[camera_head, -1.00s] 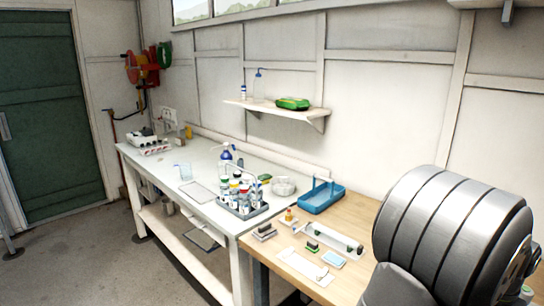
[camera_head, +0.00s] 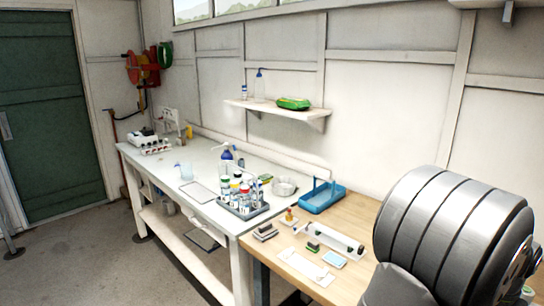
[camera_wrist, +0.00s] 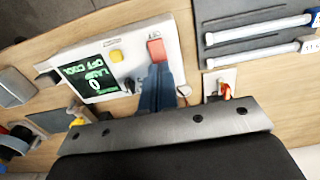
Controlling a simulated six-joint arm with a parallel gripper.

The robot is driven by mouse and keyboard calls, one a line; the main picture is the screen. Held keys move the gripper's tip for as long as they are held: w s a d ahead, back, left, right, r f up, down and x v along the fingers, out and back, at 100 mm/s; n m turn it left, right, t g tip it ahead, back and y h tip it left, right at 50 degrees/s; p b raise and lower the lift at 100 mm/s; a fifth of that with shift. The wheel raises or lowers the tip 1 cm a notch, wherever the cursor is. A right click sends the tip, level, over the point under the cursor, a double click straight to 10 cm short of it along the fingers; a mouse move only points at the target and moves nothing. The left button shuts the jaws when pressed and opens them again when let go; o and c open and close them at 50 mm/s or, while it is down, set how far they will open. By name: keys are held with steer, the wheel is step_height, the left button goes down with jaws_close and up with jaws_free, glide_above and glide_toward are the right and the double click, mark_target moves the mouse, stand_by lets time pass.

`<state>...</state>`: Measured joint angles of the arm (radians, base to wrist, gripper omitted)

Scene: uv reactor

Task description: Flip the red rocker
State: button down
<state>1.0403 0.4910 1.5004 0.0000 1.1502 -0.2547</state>
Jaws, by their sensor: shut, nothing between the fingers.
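The red rocker (camera_wrist: 156,48) sits on the right part of a white control panel (camera_wrist: 133,38) in the wrist view. The panel also carries a yellow button (camera_wrist: 116,56) and a dark display (camera_wrist: 94,78) with green text reading something like "LAMP OFF COOL 0". My gripper (camera_wrist: 158,72) is shut and empty, its dark blue fingers pointing at the panel just below the rocker in the picture. The fingertips overlap the rocker's lower edge; I cannot tell whether they touch it. The panel and gripper are not seen in the head view.
In the wrist view, a grey tray with white tubes (camera_wrist: 262,38) lies right of the panel, and a small white plate with an orange part (camera_wrist: 224,88) is nearby. In the head view, a blue carrier (camera_head: 321,197) stands on the wooden bench (camera_head: 292,274).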

steer(key=shift+f, duration=1)
stand_by(0.5)
steer(key=shift+r, duration=3.55)
